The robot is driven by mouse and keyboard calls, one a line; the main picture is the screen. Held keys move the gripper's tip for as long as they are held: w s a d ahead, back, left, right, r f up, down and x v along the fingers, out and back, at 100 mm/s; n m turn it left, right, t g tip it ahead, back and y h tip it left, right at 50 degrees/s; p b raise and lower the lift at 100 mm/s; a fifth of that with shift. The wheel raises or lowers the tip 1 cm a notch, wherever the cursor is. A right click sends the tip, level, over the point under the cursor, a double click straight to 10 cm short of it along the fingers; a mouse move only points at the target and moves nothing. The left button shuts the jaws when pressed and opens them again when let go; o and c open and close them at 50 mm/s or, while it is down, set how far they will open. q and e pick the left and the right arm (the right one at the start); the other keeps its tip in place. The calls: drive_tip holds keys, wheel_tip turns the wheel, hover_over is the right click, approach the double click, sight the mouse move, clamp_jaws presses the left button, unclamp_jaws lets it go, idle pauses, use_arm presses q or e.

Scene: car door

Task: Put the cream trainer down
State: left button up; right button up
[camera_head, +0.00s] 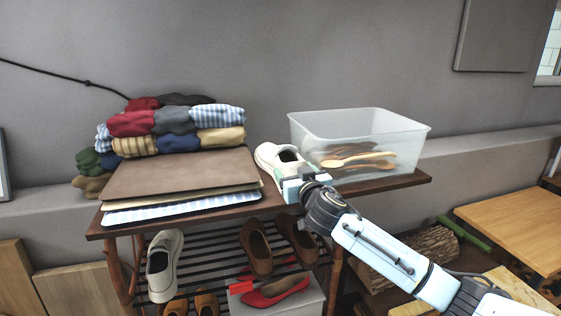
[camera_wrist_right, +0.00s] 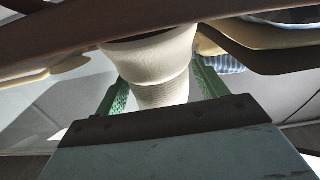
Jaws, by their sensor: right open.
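A cream trainer (camera_head: 272,156) rests on the wooden rack top (camera_head: 405,182), between the brown board and the clear plastic bin. My right gripper (camera_head: 294,182) is at the rack's front edge, at the near end of this trainer, and hides part of it. In the right wrist view the trainer (camera_wrist_right: 163,70) shows between the two green finger pads of my right gripper (camera_wrist_right: 160,92). The fingers are apart, with a gap beside the shoe. A matching cream trainer (camera_head: 163,266) is on the slatted shelf below. My left gripper is not in view.
The clear bin (camera_head: 310,128) holds wooden spoons, right of the trainer. Left are a brown board (camera_head: 180,174) and folded clothes (camera_head: 165,130). Brown shoes (camera_head: 256,248) and a red flat (camera_head: 275,291) on a box are below. A wooden table (camera_head: 515,225) is at right.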

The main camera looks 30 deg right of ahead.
drive_tip(key=shift+x, duration=0.8)
drive_tip(key=c, duration=0.9)
drive_tip(key=shift+r, duration=0.1)
drive_tip(key=shift+c, duration=0.8)
